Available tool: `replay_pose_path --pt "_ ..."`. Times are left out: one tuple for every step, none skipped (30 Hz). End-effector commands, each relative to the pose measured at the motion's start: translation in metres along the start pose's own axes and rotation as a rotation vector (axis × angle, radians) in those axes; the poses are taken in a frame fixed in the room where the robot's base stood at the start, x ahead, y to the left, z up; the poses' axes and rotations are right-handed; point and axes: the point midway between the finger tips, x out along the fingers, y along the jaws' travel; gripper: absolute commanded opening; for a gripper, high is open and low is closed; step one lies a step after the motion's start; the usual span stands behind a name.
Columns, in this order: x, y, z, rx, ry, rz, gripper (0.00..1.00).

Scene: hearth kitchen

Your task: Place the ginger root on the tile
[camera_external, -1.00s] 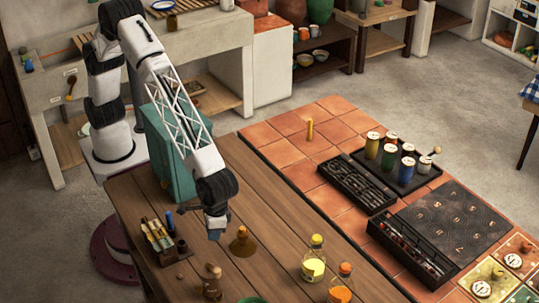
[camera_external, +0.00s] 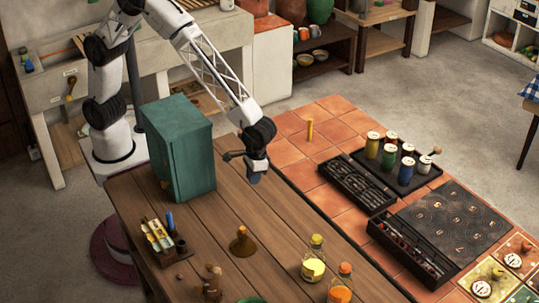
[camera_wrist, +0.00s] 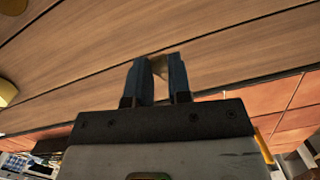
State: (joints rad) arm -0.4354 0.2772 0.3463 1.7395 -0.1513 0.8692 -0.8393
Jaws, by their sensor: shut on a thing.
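My gripper (camera_external: 254,178) hangs over the far right edge of the wooden table in the external view, pointing down. In the wrist view my gripper (camera_wrist: 160,68) has its two dark fingers closed around a small tan piece (camera_wrist: 160,66), which appears to be the ginger root. Most of it is hidden between the fingers, and it is too small to make out in the external view. The terracotta tiles (camera_external: 286,148) form a surface along the table's right side. My gripper is close to their left edge, above the wood.
A teal cabinet (camera_external: 180,150) stands left of my gripper. Black trays (camera_external: 357,186) and a tray of jars (camera_external: 405,170) occupy the tiles, with a small yellow upright piece (camera_external: 310,130) behind. Bottles (camera_external: 314,262) stand at the table's front. Several tiles at the back left are clear.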

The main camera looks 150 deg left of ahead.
Motion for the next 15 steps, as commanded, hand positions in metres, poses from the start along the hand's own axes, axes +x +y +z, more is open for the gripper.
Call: replay_pose_path --pt "-0.001 -0.014 -0.009 -0.011 0.000 0.001 0.00" --pt "-0.001 -0.021 -0.013 -0.015 0.000 0.002 0.00" --pt "-0.002 -0.030 -0.019 -0.019 0.000 0.002 0.00" --pt "-0.002 -0.038 -0.024 -0.023 0.000 0.003 0.00" --pt "-0.002 -0.045 -0.028 -0.027 0.000 0.003 0.00" --pt "-0.001 -0.055 -0.033 -0.032 0.000 0.004 0.00" --pt "-0.001 -0.063 -0.037 -0.036 0.000 0.004 0.00" --pt "-0.002 -0.070 -0.041 -0.039 0.000 0.005 0.00" --pt "-0.002 -0.080 -0.046 -0.044 0.001 0.006 0.00" --pt "-0.002 -0.087 -0.050 -0.048 0.001 0.007 0.00" --pt "-0.002 -0.095 -0.053 -0.052 0.000 0.007 0.00" --pt "-0.001 -0.105 -0.057 -0.057 0.000 0.007 0.00" --pt "-0.001 -0.113 -0.061 -0.061 -0.001 0.007 0.00" --pt "-0.001 -0.120 -0.064 -0.064 -0.001 0.008 0.00" --pt "-0.001 -0.130 -0.068 -0.070 -0.001 0.009 0.00"
